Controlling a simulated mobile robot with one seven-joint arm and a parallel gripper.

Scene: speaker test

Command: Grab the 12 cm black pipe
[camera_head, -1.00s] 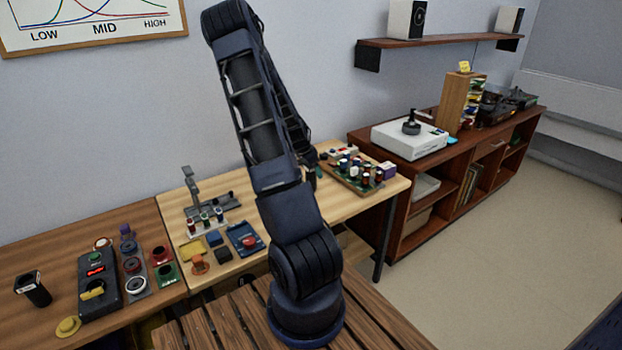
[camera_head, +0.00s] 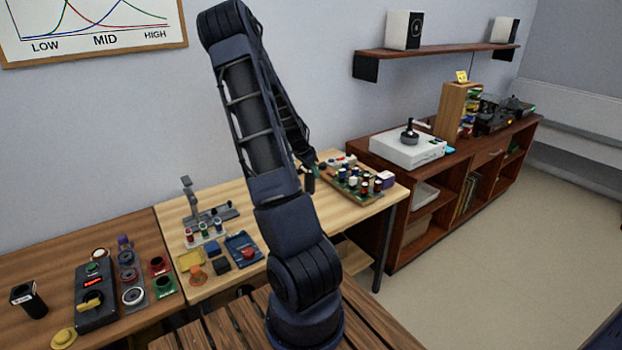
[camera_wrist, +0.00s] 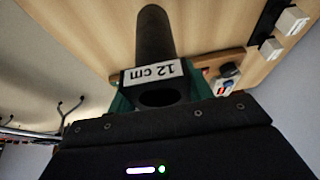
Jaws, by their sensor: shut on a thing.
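In the wrist view, a black pipe (camera_wrist: 155,35) runs away from the camera, its open near end just beyond the dark edge of my gripper (camera_wrist: 160,98). A white label reading "12 cm" (camera_wrist: 152,72) lies upside down across it. A green piece (camera_wrist: 122,101) flanks the pipe's near end on both sides; I cannot tell what it belongs to. In the head view, my arm hides most of the gripper, near the light wooden table's back right part.
On the light table (camera_head: 260,285), a tray (camera_head: 340,195) of several small cylinders stands right of my arm. A grey stand (camera_head: 215,215) and small coloured parts lie to the left.

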